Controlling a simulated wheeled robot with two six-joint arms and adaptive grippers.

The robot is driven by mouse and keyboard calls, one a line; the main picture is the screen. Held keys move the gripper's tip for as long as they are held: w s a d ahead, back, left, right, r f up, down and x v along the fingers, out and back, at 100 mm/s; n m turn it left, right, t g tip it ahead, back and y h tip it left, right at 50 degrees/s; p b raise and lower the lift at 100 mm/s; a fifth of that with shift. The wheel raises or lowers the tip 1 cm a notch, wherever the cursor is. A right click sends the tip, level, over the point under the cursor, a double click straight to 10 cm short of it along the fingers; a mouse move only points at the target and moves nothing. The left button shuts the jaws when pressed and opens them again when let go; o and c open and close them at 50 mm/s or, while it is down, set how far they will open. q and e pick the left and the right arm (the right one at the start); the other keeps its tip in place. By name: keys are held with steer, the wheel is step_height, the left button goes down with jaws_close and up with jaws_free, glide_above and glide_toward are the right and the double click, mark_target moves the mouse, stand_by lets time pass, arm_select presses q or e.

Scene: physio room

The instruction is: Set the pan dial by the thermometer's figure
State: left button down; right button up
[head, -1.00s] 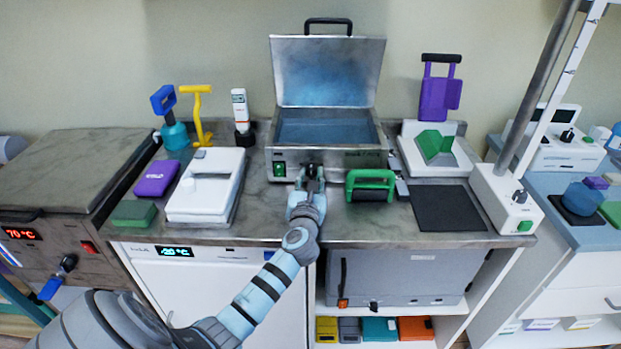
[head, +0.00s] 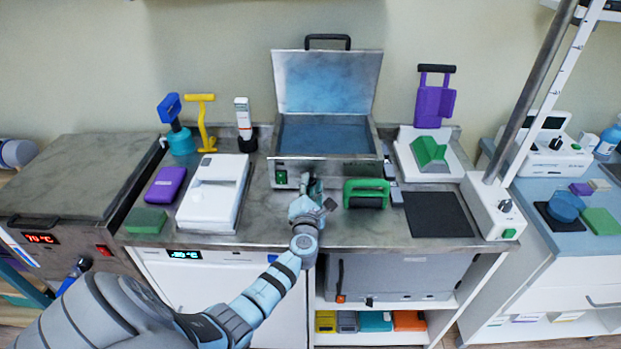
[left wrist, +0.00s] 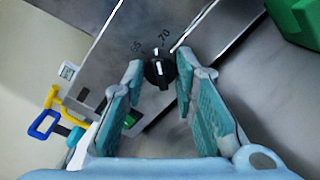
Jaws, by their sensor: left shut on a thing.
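The metal pan (head: 325,133) stands on the counter with its lid (head: 327,80) raised and blue content inside. Its black dial (left wrist: 158,72) shows in the left wrist view, with a "70" mark and another, hard-to-read mark beside it. The dial's white line points between these marks. My left gripper (left wrist: 159,78) is shut on the dial, a fingertip on each side. In the head view the left gripper (head: 311,184) covers the dial at the pan's front. A slim white device (head: 243,118), perhaps the thermometer, stands in a black holder left of the pan; its figure is unreadable.
A green-handled tool (head: 366,194) lies close to the right of my gripper. A white box (head: 212,195) and purple block (head: 165,184) are to the left. A dark mat (head: 437,215) lies right. The heater at far left reads 70 °C (head: 40,239).

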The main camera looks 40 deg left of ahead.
arm_select(q)
steer(key=shift+m+p, duration=1.35)
steer(key=shift+m, duration=0.65)
steer(key=c, duration=1.3)
jaws_free()
steer(key=v, duration=1.2)
steer(key=shift+w+d+r, duration=0.1)
steer(key=shift+d+r, duration=0.1)
steer(key=shift+a, duration=0.1)
